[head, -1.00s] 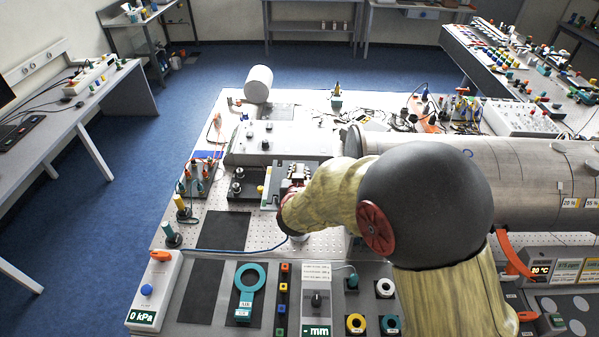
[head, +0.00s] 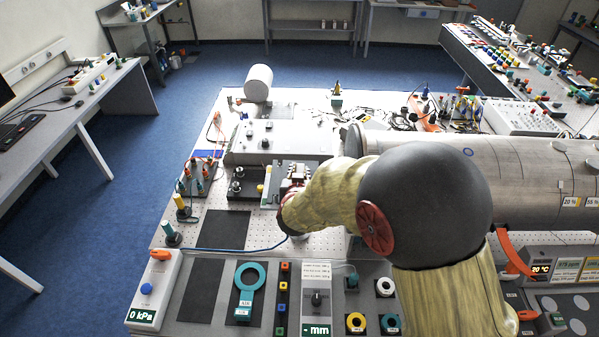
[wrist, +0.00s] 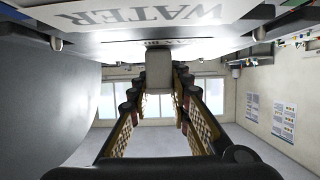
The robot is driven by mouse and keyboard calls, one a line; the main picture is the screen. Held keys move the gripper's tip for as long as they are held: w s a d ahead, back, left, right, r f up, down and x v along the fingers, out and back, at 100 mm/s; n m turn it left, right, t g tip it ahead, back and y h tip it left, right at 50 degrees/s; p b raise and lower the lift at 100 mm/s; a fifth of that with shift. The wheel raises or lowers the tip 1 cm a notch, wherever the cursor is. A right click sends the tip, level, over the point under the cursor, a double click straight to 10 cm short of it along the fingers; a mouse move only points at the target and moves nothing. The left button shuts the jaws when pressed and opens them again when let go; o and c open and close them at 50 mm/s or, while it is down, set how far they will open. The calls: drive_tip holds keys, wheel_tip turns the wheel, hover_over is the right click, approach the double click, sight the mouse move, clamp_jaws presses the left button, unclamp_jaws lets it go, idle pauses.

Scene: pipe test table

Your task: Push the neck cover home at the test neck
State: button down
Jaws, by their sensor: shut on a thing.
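My gripper (wrist: 160,88) has its two padded fingers closed on a light grey block (wrist: 160,66) in the wrist view. The block sits just under a pale part with partly hidden lettering; I take it to be the neck cover or its grip, but cannot tell for sure. In the head view my gripper (head: 294,181) is small and partly hidden by my own arm, over the middle of the bench. The test neck cannot be made out clearly, and whether the cover is seated on it cannot be seen.
A plate lettered WATER (wrist: 140,16) spans the top of the wrist view. A large metal pipe (head: 520,175) lies along the bench's right side. A front panel holds a teal ring (head: 249,280) and a 0 kPa display (head: 143,316). A bare dark mat (head: 224,230) lies left of my gripper.

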drive_tip(key=shift+f+b, duration=0.55)
drive_tip(key=shift+f, duration=0.05)
drive_tip(key=c, duration=1.7)
unclamp_jaws()
drive_tip(key=shift+o, duration=0.7)
drive_tip(key=v, duration=1.2)
drive_tip(key=shift+s, duration=0.1)
drive_tip(key=shift+y+b, duration=0.5)
drive_tip(key=shift+b, duration=0.4)
drive_tip(key=shift+s+d+g+y+b, duration=0.1)
drive_tip(key=shift+s+g+y+b, duration=0.15)
drive_tip(key=shift+y+b, duration=0.45)
drive_tip(key=s+d+f+g+h+b, duration=0.1)
drive_tip(key=s+d+f+g+b, duration=0.2)
drive_tip(key=s+d+b, duration=0.4)
drive_tip(key=s+d+f+g+h+b, duration=0.1)
drive_tip(key=s+d+f+g+b, duration=0.3)
drive_tip(key=s+d+b, duration=0.3)
drive_tip(key=s+d, duration=0.2)
drive_tip(key=s, duration=0.4)
drive_tip(key=s+d, duration=0.3)
drive_tip(key=s, duration=0.3)
drive_tip(key=shift+d+f, duration=0.25)
drive_tip(key=shift+f, duration=0.1)
